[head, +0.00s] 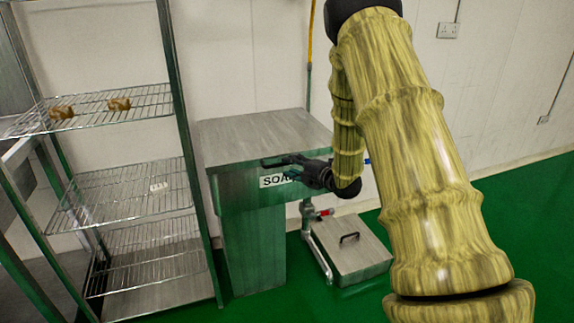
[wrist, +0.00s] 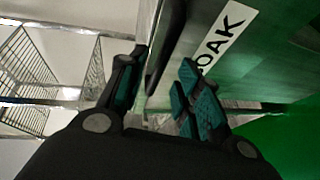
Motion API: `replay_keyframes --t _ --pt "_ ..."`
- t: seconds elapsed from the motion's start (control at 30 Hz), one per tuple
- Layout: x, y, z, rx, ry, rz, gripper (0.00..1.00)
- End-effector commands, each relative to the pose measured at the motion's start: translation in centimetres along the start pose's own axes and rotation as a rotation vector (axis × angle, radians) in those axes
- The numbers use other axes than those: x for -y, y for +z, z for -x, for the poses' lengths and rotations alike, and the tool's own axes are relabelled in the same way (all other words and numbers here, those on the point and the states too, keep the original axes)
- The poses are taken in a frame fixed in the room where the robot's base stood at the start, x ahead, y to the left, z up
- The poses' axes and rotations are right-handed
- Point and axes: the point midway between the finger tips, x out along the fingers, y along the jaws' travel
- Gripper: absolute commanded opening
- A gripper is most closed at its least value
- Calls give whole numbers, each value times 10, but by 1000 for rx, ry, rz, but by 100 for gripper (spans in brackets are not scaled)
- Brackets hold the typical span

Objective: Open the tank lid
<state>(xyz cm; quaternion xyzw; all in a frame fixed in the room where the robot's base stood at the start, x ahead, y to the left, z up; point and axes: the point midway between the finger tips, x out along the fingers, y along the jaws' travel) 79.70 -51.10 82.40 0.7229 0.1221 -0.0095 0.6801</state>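The tank (head: 250,240) is a steel box on the green floor, with a flat grey lid (head: 255,130) lying level on its top. A white SOAK label (head: 271,181) is on its front and is partly hidden by my gripper (head: 275,165). My gripper is at the lid's front edge. In the wrist view, its two teal-padded fingers (wrist: 165,82) are apart, with the lid edge (wrist: 157,65) showing between them. The label (wrist: 228,35) is beyond the right finger. I cannot tell whether either finger touches the lid.
A wire shelf rack (head: 130,190) stands close on the left, with small brown items (head: 119,104) on its upper shelf. A low steel box with a handle (head: 350,252) and a red valve (head: 323,212) are right of the tank. Green floor is clear at the right.

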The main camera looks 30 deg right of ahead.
Motion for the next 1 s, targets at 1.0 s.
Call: replay_keyframes --t 1.0 --pt "1 2 -38 4 -1 -1 0"
